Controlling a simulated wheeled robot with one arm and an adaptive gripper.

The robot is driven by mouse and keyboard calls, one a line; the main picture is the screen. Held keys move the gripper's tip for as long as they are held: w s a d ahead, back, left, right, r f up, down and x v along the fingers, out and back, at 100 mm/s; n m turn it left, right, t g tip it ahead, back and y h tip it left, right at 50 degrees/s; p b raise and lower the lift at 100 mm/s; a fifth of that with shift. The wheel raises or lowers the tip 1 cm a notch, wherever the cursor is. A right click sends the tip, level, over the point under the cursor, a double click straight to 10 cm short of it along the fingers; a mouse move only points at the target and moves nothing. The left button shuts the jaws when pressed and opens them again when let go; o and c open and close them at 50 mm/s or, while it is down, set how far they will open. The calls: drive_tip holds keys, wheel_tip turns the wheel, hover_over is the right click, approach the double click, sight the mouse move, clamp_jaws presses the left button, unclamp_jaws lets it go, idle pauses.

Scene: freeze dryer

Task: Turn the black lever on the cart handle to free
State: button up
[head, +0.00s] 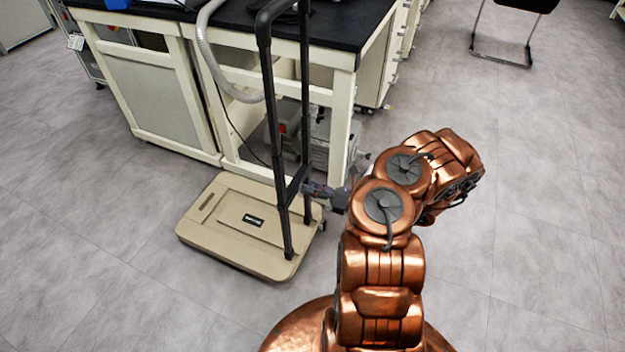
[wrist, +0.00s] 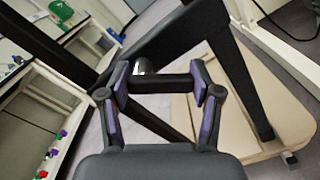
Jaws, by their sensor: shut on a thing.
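The tan platform cart (head: 235,222) stands on the floor with its tall black handle (head: 272,120) upright. The handle's frame and cross bar (wrist: 175,45) also show large and tilted in the wrist view. My gripper (head: 314,190) is at the handle's lower cross bar, near the right upright. In the wrist view, my gripper (wrist: 160,82) has its two purple-padded fingers on either end of a short black bar, the lever (wrist: 160,86), and is shut on it. The lever lies crosswise in front of the cross bar. In the head view the lever is too small to make out.
A lab bench (head: 345,50) with a black top and cream legs stands right behind the cart. A grey hose (head: 210,55) hangs from it. Equipment (head: 325,135) sits under the bench. A chair (head: 500,55) is at the far right. The floor to the right is clear.

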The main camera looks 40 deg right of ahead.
drive_tip(key=m, duration=0.2)
drive_tip(key=m+p, duration=0.2)
drive_tip(key=m, duration=0.1)
drive_tip(key=shift+s+a+f+m, duration=0.15)
drive_tip(key=shift+a+f+m, duration=0.05)
drive_tip(key=shift+a+m, duration=0.1)
drive_tip(key=m, duration=0.3)
drive_tip(key=m+p, duration=0.1)
drive_tip(key=shift+s+a+f+m, duration=0.2)
drive_tip(key=shift+a+f+m, duration=0.05)
drive_tip(key=shift+m, duration=0.15)
drive_tip(key=o, duration=1.2)
drive_tip(key=shift+c, duration=0.2)
drive_tip(key=v, duration=1.2)
